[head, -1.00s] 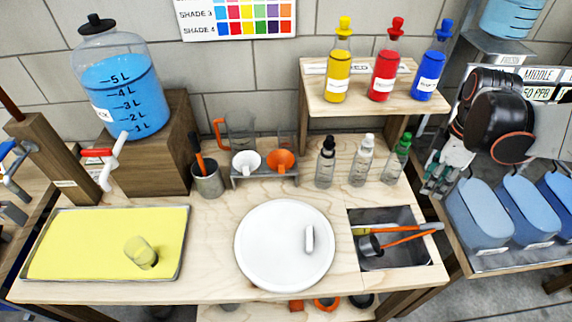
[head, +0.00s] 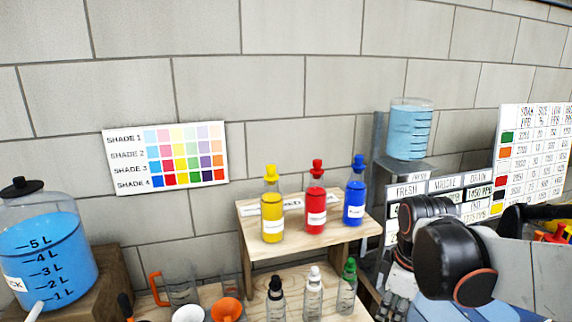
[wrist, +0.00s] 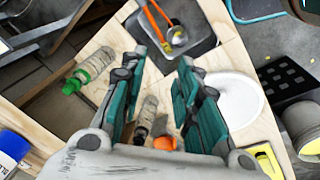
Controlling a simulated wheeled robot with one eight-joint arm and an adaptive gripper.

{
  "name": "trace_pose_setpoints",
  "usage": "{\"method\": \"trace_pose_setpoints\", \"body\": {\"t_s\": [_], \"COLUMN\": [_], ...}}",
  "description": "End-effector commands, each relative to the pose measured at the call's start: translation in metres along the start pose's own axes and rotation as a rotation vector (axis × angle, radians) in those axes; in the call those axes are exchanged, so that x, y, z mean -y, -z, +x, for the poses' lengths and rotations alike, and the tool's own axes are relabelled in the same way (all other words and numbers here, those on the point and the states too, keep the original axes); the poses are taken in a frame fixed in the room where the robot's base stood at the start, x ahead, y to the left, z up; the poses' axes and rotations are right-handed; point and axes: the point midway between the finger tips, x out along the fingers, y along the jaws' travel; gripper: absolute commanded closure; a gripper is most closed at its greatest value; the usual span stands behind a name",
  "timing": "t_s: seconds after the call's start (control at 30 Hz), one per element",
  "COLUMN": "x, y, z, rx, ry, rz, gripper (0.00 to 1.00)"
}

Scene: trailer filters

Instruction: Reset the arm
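My gripper (wrist: 160,62) shows in the wrist view with its two teal-padded fingers apart and nothing between the tips. It hangs above the wooden bench. In the head view my arm is at the lower right, beside the small bottle shelf, and the gripper is largely hidden or cut off by the bottom edge. Below the gripper in the wrist view are a green-capped bottle (wrist: 90,70), another dropper bottle (wrist: 146,118) and the sink-like metal tray (wrist: 200,42) holding orange-handled tools.
The wooden shelf (head: 295,240) carries yellow (head: 272,215), red (head: 316,205) and blue (head: 355,200) bottles. A large blue-filled jar (head: 45,255) stands at left. A shade chart (head: 168,158) hangs on the wall. A white plate (wrist: 236,98) lies on the bench.

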Motion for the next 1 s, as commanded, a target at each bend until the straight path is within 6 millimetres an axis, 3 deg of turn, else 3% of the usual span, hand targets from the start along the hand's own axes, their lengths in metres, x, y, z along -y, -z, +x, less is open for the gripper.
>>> {"method": "trace_pose_setpoints", "body": {"t_s": [0.3,0.6,0.8,1.0], "x": [0.046,0.081,0.091,0.092], "y": [-0.020,-0.037,-0.042,-0.043], "z": [-0.030,-0.038,-0.038,-0.039], "rx": [-0.145,-0.329,-0.401,-0.414], "ry": [-0.144,-0.211,-0.219,-0.219], "rz": [0.445,0.830,0.961,0.985], "gripper": [0.71,0.71,0.71,0.71]}}
